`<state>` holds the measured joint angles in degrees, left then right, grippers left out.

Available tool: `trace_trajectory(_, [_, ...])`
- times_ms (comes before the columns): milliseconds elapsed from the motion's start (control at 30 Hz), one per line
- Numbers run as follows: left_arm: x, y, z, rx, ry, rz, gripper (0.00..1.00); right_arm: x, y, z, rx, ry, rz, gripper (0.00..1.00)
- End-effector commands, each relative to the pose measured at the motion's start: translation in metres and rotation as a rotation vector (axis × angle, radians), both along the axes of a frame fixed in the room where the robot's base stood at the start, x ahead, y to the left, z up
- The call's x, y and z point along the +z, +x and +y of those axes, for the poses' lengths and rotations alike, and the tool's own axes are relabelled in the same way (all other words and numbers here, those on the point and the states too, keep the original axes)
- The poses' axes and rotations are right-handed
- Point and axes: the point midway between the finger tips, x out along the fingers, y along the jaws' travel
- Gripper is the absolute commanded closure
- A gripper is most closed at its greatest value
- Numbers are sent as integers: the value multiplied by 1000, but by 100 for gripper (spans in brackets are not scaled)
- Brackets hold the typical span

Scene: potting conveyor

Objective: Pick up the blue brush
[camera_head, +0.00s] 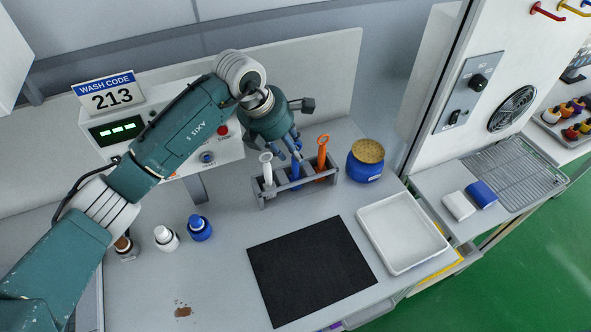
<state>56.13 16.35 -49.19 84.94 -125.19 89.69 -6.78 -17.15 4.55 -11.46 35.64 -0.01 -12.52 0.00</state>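The blue brush (295,170) stands upright in the middle of a grey rack (272,201), between a white brush (267,171) and an orange brush (321,157). My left gripper (290,151) is right at the top of the blue brush, pointing down. Its fingers partly cover the handle, and I cannot tell whether they are closed on it. The lower part of the blue brush is hidden in the rack. My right gripper is not in view.
A black mat (311,270) lies in front of the rack, with a white tray (402,233) to its right. A blue pot (365,162) stands right of the rack. White (166,238) and blue (200,229) bottles stand at left. A control box (205,150) is behind.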

Motion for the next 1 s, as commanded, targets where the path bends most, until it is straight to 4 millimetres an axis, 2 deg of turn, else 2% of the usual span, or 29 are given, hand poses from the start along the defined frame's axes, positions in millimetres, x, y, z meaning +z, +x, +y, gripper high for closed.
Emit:
trace_trajectory(100, [0,0,0,0,0,0,64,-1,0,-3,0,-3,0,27])
trace_trajectory(133, [0,0,0,0,0,0,68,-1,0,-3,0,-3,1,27])
trace_trajectory(300, [0,0,0,0,0,0,100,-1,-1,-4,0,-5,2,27])
trace_trajectory(767, [2,0,0,0,-1,-1,100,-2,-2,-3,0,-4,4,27])
trace_trajectory(867, [7,1,0,-1,-1,-2,100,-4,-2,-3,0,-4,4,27])
trace_trajectory(1000, [23,1,0,-1,-2,-4,100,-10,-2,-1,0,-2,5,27])
